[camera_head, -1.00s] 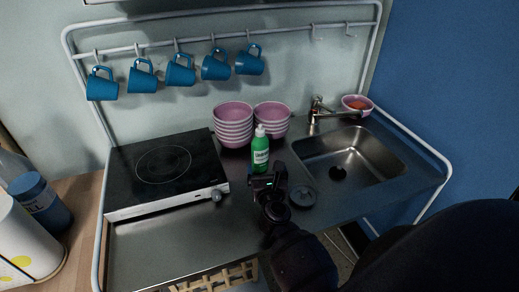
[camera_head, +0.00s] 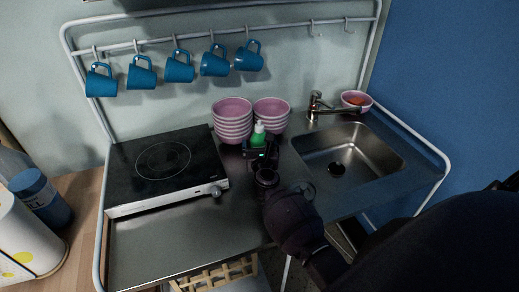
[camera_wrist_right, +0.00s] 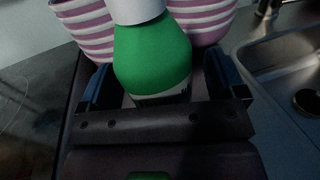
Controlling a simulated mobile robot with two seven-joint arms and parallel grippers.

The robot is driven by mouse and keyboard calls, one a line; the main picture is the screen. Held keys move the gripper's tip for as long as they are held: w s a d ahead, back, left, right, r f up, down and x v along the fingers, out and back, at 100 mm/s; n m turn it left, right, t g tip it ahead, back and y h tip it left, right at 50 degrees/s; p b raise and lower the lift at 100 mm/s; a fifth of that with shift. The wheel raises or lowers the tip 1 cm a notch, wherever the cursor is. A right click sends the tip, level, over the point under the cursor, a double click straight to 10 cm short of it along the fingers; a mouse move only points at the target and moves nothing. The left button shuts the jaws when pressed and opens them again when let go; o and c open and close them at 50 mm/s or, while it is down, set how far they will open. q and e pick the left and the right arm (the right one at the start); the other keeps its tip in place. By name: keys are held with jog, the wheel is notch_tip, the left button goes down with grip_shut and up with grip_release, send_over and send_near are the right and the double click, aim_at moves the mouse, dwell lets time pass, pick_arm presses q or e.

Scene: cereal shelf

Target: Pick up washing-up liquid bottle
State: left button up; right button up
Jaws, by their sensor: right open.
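The green washing-up liquid bottle (camera_head: 258,137) stands upright on the steel counter, in front of the striped bowls and left of the sink. My right gripper (camera_head: 261,150) is at the bottle and hides its lower part in the head view. In the right wrist view the green bottle (camera_wrist_right: 152,55) with its white cap sits between the open fingers (camera_wrist_right: 152,88), one blue-padded finger on each side. Gaps show between the pads and the bottle. My left gripper is not in view.
Two stacks of pink striped bowls (camera_head: 232,121) stand close behind the bottle. A black hob (camera_head: 165,165) is on the left, the sink (camera_head: 350,155) and tap (camera_head: 317,105) on the right. Blue mugs (camera_head: 180,67) hang from the rail above. The front counter is clear.

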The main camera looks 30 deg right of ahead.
jog(key=shift+c, duration=0.2)
jog(key=c, duration=1.2)
jog(key=shift+o, duration=0.2)
jog(key=shift+r, duration=0.1)
notch_tip(320, 180, up, 20)
jog(key=o, duration=0.5)
